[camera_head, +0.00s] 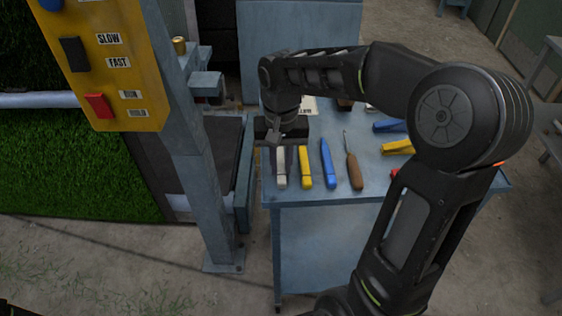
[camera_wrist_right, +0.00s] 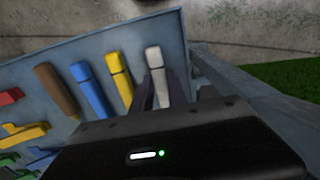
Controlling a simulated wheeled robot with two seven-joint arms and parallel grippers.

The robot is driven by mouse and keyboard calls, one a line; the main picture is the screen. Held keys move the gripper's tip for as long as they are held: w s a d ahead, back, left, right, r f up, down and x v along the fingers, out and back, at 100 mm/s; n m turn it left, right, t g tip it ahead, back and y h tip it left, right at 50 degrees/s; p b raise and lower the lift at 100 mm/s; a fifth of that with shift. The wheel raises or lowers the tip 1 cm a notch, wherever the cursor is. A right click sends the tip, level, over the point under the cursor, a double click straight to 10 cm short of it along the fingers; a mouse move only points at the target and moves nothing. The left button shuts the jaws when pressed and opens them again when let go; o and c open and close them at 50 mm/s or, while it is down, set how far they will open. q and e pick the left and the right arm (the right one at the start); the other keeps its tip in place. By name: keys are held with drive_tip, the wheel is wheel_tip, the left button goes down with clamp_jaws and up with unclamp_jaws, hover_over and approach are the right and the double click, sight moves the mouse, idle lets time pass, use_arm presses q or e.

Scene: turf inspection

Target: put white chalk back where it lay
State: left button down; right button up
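The white chalk (camera_head: 281,168) is a pale bar at the left end of a row of tools on the blue-grey table (camera_head: 330,201). In the right wrist view the white chalk (camera_wrist_right: 156,68) appears between the dark fingers of my right gripper (camera_wrist_right: 162,88). In the head view my right gripper (camera_head: 280,158) points down over the chalk's far part. The fingers are on both sides of the chalk; whether they press on it I cannot tell. The chalk lies in line with its neighbours, at or very near the tabletop. My left gripper is not in view.
Beside the chalk lie a yellow bar (camera_head: 305,167), a blue bar (camera_head: 326,163) and a brown-handled tool (camera_head: 354,171). Blue and yellow pieces (camera_head: 397,147) lie further right, partly behind my arm. A post with a yellow control box (camera_head: 112,65) stands left of the table.

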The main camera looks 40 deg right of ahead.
sight(281, 167)
drive_tip(key=o, duration=0.4)
drive_tip(key=shift+o, duration=0.2)
drive_tip(key=shift+r, duration=0.45)
wheel_tip(281, 167, up, 11)
drive_tip(key=p, duration=0.2)
drive_tip(key=shift+r, duration=0.2)
idle(0.4)
